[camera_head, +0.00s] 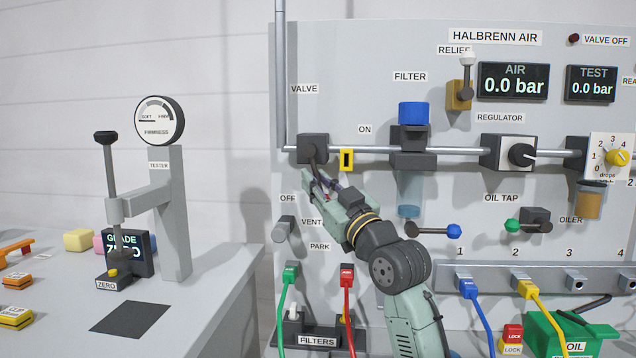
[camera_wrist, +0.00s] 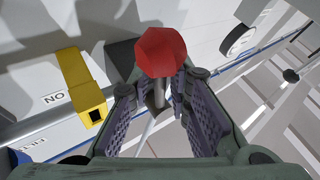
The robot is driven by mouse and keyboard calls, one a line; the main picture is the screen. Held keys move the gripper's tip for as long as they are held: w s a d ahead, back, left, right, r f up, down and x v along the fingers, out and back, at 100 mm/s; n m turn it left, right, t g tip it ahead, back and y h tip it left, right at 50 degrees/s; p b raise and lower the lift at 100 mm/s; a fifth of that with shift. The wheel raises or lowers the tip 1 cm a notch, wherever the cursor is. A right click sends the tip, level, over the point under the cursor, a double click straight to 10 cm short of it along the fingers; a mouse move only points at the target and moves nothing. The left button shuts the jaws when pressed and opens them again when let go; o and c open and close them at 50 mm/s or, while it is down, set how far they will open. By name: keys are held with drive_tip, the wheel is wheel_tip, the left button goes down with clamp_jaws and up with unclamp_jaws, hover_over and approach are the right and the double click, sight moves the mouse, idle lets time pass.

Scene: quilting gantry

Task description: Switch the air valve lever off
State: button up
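The air valve's dark block (camera_head: 312,149) sits on the pipe under the VALVE label, with ON to its right and OFF below it. In the wrist view the lever's red knob (camera_wrist: 160,52) tops a grey rod that stands between my fingers. My gripper (camera_head: 320,180) is just below the valve block and hides most of the lever in the head view. In the wrist view my gripper (camera_wrist: 160,98) has its two padded fingers apart, around the rod. Any finger contact is unclear. The exact lever angle is hidden.
A yellow slotted piece (camera_head: 346,160) is right of the valve; it also shows in the wrist view (camera_wrist: 82,88). A grey knob (camera_head: 284,229) is at lower left. The AIR display (camera_head: 513,81) reads 0.0 bar. The VALVE OFF lamp (camera_head: 574,38) looks dark red.

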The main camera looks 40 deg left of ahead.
clamp_jaws()
drive_tip(key=shift+a+f, duration=0.1)
idle(0.4)
drive_tip(key=shift+s+a+f+m+t+y+b, duration=0.15)
drive_tip(key=shift+a+m+t, duration=0.1)
drive_tip(key=shift+m+t, duration=0.35)
drive_tip(key=shift+s+a+r+m+t+y+b, duration=0.1)
drive_tip(key=shift+s+a+m+t, duration=0.25)
drive_tip(key=shift+m, duration=0.45)
drive_tip(key=shift+a+f+m+t+y+b, duration=0.1)
drive_tip(key=shift+a+m+t+y, duration=0.05)
drive_tip(key=shift+m+t, duration=0.5)
drive_tip(key=shift+o, duration=1.1)
unclamp_jaws()
drive_tip(key=shift+a, duration=0.1)
drive_tip(key=shift+o, duration=0.7)
